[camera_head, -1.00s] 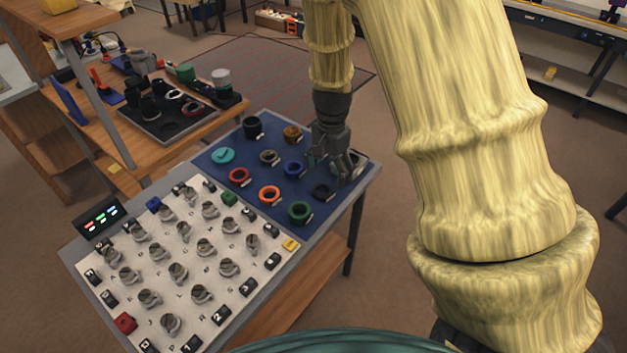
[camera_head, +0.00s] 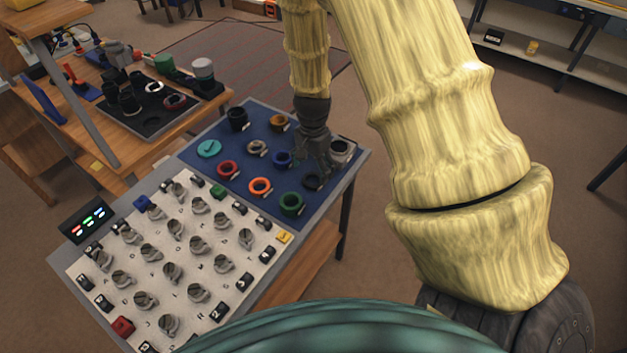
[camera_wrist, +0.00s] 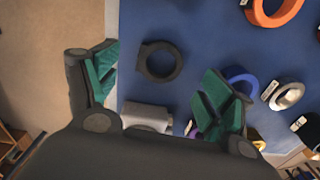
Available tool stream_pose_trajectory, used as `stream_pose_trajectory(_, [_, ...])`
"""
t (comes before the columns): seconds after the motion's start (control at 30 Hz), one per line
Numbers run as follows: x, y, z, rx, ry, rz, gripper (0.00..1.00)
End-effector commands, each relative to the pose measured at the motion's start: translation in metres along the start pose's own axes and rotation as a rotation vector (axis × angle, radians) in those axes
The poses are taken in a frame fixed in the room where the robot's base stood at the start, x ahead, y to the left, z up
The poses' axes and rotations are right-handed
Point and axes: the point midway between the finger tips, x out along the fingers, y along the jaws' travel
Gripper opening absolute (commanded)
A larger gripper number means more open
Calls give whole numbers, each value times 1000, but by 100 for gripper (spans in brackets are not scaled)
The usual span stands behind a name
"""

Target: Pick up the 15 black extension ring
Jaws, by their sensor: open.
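A black ring (camera_head: 312,181) lies flat near the right edge of the blue mat (camera_head: 232,187). In the wrist view the black ring (camera_wrist: 160,62) shows whole, with a small tab on its left; I can read no number on it. A taller black ring (camera_head: 238,118) stands at the mat's far left corner. My gripper (camera_head: 320,168) is above the mat's right part, just beyond the near black ring in the head view. In the wrist view my gripper (camera_wrist: 160,70) is open, its green-padded fingers apart on either side of the ring, holding nothing.
Close by are a blue ring (camera_head: 282,158), a green ring (camera_head: 291,204), an orange ring (camera_head: 260,187) and a grey-white block (camera_head: 342,150). A white panel with several grey knobs (camera_head: 172,272) adjoins the mat. A wooden bench with a dark tray (camera_head: 150,122) stands at the back left.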

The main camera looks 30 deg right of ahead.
Motion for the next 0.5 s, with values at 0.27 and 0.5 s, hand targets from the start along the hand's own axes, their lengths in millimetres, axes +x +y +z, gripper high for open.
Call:
stream_pose_trajectory(0.27, [29, -1, -3, 2, -2, 2, 81])
stream_pose_trajectory(0.5, [42, -1, -2, 0, -1, 1, 81])
